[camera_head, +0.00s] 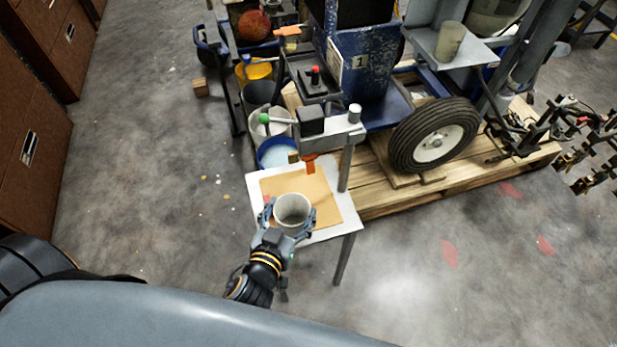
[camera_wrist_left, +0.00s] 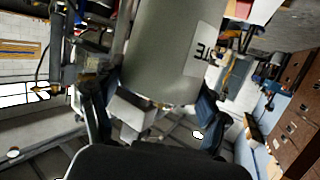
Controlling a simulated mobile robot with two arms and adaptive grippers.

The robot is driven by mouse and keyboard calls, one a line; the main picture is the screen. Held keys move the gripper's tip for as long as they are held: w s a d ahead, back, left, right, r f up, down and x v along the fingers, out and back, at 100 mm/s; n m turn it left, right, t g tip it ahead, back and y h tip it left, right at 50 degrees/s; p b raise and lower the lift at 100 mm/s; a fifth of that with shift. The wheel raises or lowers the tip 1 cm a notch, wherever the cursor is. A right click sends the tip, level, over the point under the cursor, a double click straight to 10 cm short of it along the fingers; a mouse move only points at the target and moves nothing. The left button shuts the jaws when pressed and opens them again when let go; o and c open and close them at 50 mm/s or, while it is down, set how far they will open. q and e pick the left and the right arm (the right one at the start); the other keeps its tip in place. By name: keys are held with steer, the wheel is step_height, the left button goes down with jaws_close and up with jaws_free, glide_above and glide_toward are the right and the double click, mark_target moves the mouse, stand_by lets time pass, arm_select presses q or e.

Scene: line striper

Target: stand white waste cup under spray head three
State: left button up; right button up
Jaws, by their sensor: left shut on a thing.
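The white waste cup (camera_head: 292,210) is held in my left gripper (camera_head: 287,220), which is shut around its sides. In the head view the cup is over the near part of a small white stand with a brown board (camera_head: 330,190); I cannot tell whether it touches. In the left wrist view the cup (camera_wrist_left: 165,50) fills the middle, with a label partly readable, between the fingers of my left gripper (camera_wrist_left: 150,115). An orange spray head (camera_head: 310,164) hangs from a grey bracket over the back of the board, beyond the cup. My right gripper is not in view.
A blue machine marked 1 (camera_head: 360,62) and its black wheel (camera_head: 434,135) stand on a wooden pallet (camera_head: 390,203) behind the stand. Another cup (camera_head: 449,40) is on a grey shelf at the upper right. Buckets (camera_head: 275,155) stand behind the board.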

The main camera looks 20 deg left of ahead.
arm_select(q)
steer(key=w+p, duration=0.1)
steer(key=w, duration=1)
steer(key=shift+w, duration=0.25)
step_height(320, 180, down, 4)
steer(key=shift+w+r, duration=0.1)
steer(key=shift+r, duration=0.15)
steer(key=shift+f, duration=0.1)
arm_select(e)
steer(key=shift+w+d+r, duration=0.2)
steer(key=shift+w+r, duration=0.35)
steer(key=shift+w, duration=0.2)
arm_select(q)
steer(key=shift+f+b, duration=0.2)
steer(key=shift+b, duration=0.25)
steer(key=o, duration=1.1)
steer(key=shift+r, duration=0.1)
steer(key=shift+o, duration=0.2)
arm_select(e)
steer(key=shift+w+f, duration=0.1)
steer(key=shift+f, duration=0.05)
